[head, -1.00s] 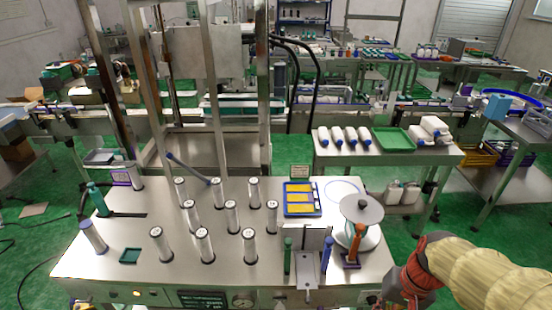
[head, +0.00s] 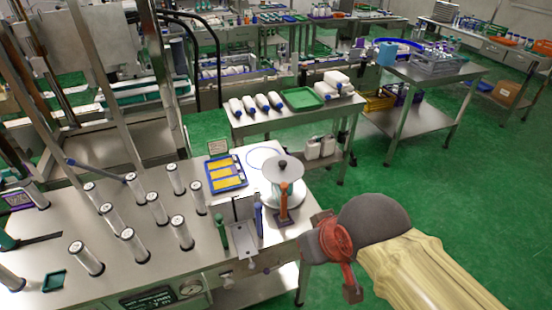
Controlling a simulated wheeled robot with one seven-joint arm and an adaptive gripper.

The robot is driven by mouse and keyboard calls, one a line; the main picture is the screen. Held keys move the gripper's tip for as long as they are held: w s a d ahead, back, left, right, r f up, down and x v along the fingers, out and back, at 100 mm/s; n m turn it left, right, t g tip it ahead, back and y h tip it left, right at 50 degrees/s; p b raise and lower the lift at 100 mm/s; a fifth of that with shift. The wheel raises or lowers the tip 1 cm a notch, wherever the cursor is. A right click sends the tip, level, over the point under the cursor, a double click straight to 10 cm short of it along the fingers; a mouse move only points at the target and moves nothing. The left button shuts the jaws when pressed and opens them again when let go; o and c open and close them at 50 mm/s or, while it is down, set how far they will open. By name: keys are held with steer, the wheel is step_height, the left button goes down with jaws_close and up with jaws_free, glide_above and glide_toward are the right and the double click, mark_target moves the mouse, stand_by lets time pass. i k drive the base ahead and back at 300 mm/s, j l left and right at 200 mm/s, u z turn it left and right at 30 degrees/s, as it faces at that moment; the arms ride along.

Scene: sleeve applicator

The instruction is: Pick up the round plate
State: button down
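A grey round plate (head: 283,168) with a dark centre knob sits at the top of a small spool-like stand at the right end of the steel worktop. A wider pale disc (head: 287,197) lies below it on the same stand. An orange-brown upright tool (head: 284,203) on a dark base stands in front and hides part of both. My gripper (head: 338,245), a red and dark end of the cream-sleeved arm, is to the right of the stand, beyond the worktop's edge and apart from the plate. Its fingers are not clear, so I cannot tell if it is open.
Several white-topped cylinders (head: 157,208) stand on the left of the worktop (head: 185,275). A blue tray with yellow pieces (head: 225,173) lies behind the stand's left. Green and blue handles (head: 222,230) stand in front. A side table with a green tray (head: 302,98) is behind. Green floor is open to the right.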

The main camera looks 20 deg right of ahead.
mark_target(277, 170)
steer(key=l+u, duration=0.3)
steer(key=l, duration=0.5)
steer(key=k+l+u, duration=0.1)
steer(key=l+u, duration=0.2)
steer(key=l, duration=0.55)
